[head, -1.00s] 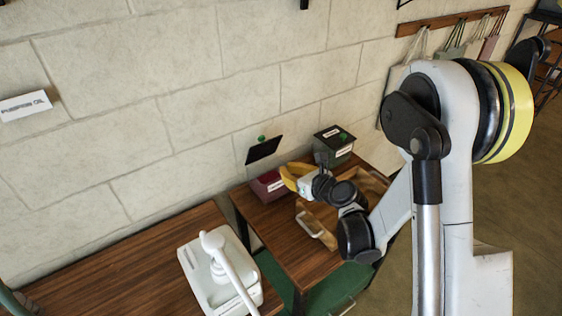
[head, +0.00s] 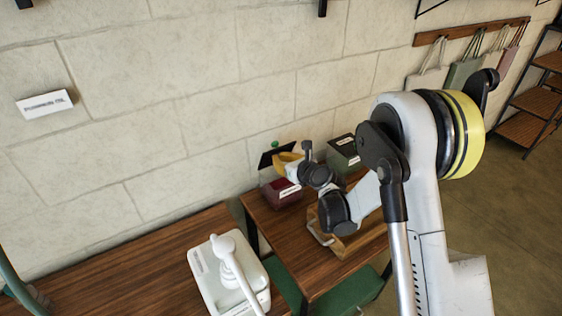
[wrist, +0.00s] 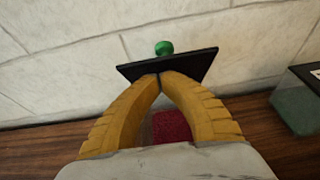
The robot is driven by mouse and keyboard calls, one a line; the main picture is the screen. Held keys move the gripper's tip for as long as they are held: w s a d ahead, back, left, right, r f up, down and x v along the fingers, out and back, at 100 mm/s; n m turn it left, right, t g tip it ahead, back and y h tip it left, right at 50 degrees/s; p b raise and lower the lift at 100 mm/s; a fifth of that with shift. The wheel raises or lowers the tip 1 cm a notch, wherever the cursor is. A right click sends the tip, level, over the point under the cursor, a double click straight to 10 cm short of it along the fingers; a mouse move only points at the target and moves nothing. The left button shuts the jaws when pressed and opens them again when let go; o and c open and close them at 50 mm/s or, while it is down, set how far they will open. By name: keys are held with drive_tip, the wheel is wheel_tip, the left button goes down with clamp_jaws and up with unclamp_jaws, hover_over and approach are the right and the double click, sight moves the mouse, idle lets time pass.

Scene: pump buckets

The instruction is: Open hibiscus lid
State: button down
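A clear bucket with dark red contents (head: 281,196), likely the hibiscus one, stands on the small wooden table by the wall; its label is too small to read. Its black lid (head: 266,158) is raised and tilted, with a green knob (head: 275,144). In the wrist view the lid (wrist: 200,66) shows beyond my fingers, its knob (wrist: 164,48) on the far side and red contents (wrist: 171,126) below. My gripper (head: 283,158) has yellow fingers. Their tips (wrist: 160,77) meet at the lid's near edge; I cannot tell whether they pinch it.
A second bucket (head: 343,157) with a dark lid and greenish body stands to the right. A wooden tray (head: 322,238) lies in front, partly behind my arm. A white device (head: 226,268) sits on the left table. The stone wall is close behind.

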drive_tip(key=shift+w+a+r+b, duration=0.15)
drive_tip(key=shift+w+a+r, duration=0.2)
drive_tip(key=shift+w, duration=0.15)
drive_tip(key=shift+w+a+r+b, duration=0.15)
drive_tip(key=shift+w+a+r, duration=0.15)
drive_tip(key=shift+w, duration=0.2)
drive_tip(key=shift+r, duration=0.1)
